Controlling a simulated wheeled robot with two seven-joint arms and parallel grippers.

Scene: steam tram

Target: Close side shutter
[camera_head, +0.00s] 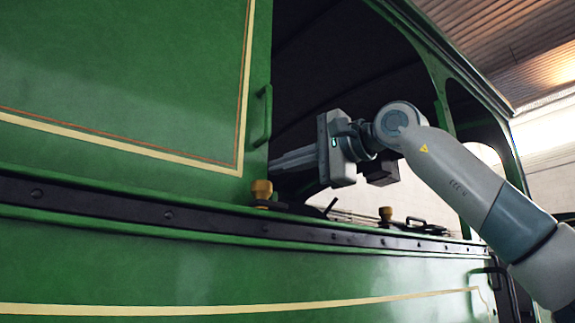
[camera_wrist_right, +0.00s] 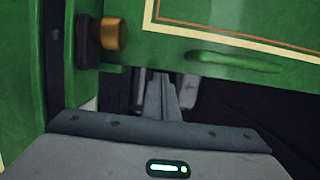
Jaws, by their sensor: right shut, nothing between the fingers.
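The side shutter (camera_head: 120,70) is a green panel with cream and red lining at the left of the head view. A dark window opening (camera_head: 335,70) stands uncovered to its right. The shutter's green handle (camera_head: 262,115) is upright near its right edge; it also shows in the wrist view (camera_wrist_right: 235,62). My right gripper (camera_head: 276,163) is shut and empty, pointing left at the shutter's edge, below the handle. In the wrist view its fingers (camera_wrist_right: 162,85) end near the panel's edge. I cannot tell whether they touch it. My left gripper is out of view.
A dark riveted rail (camera_head: 150,217) runs below the shutter. A green window post (camera_head: 437,85) rises behind my right arm.

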